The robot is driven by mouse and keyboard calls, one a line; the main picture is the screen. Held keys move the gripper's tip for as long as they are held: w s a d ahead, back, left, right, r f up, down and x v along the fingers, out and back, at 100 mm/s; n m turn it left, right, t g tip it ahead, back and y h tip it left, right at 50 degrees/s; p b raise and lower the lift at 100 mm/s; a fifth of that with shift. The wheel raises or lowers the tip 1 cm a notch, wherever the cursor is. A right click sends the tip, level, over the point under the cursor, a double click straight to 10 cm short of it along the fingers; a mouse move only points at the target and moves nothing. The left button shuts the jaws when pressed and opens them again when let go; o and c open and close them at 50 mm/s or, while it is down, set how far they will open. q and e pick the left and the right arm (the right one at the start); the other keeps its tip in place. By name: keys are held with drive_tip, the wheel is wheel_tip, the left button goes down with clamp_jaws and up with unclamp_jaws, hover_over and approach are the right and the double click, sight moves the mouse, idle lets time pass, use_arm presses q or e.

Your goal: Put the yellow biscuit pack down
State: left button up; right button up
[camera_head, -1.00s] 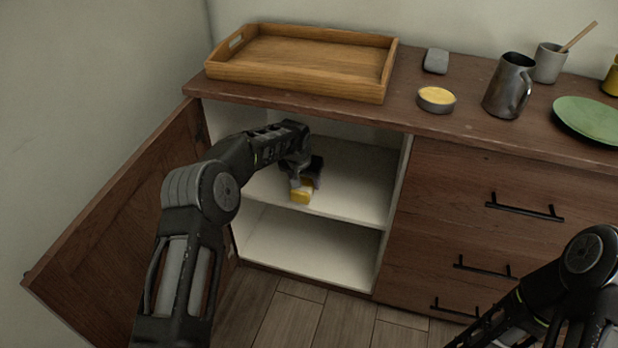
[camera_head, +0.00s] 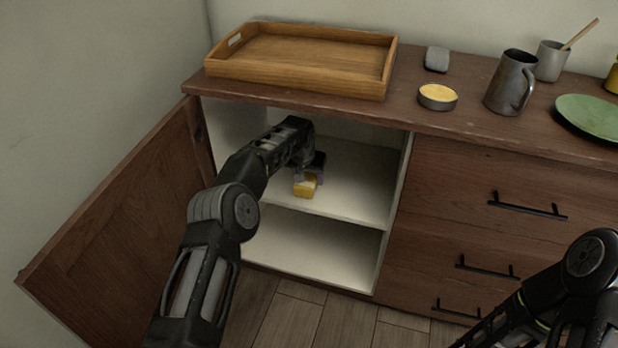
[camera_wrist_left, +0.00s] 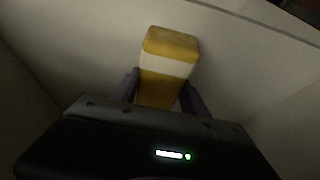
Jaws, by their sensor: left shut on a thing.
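The yellow biscuit pack (camera_head: 305,188) is inside the open cabinet, at the upper shelf (camera_head: 355,190). My left gripper (camera_head: 310,175) reaches in from the left and is shut on the pack. In the left wrist view, the pack (camera_wrist_left: 168,62) is yellow with a pale band and stands between the two dark fingers. I cannot tell whether its underside touches the shelf. My right arm shows at the lower right, but its gripper is out of view.
The cabinet door (camera_head: 120,225) stands open at the left. The lower shelf (camera_head: 320,250) looks empty. On the top are a wooden tray (camera_head: 300,62), a round tin (camera_head: 437,97), a grey block (camera_head: 437,59), a metal jug (camera_head: 509,85), a cup (camera_head: 550,62) and a green plate (camera_head: 592,117).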

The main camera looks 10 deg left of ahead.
use_arm(q)
drive_tip(key=o, duration=1)
drive_tip(key=shift+f, duration=0.15)
drive_tip(key=o, duration=0.5)
drive_tip(key=shift+p+v, duration=0.4)
drive_tip(key=shift+v, duration=0.4)
drive_tip(key=shift+s, duration=0.35)
drive_tip(key=s, duration=0.3)
drive_tip(key=s+p, duration=0.1)
drive_tip(key=s, duration=0.7)
drive_tip(key=shift+s+a+p, duration=0.1)
drive_tip(key=shift+a+p, duration=0.2)
drive_tip(key=shift+p, duration=0.05)
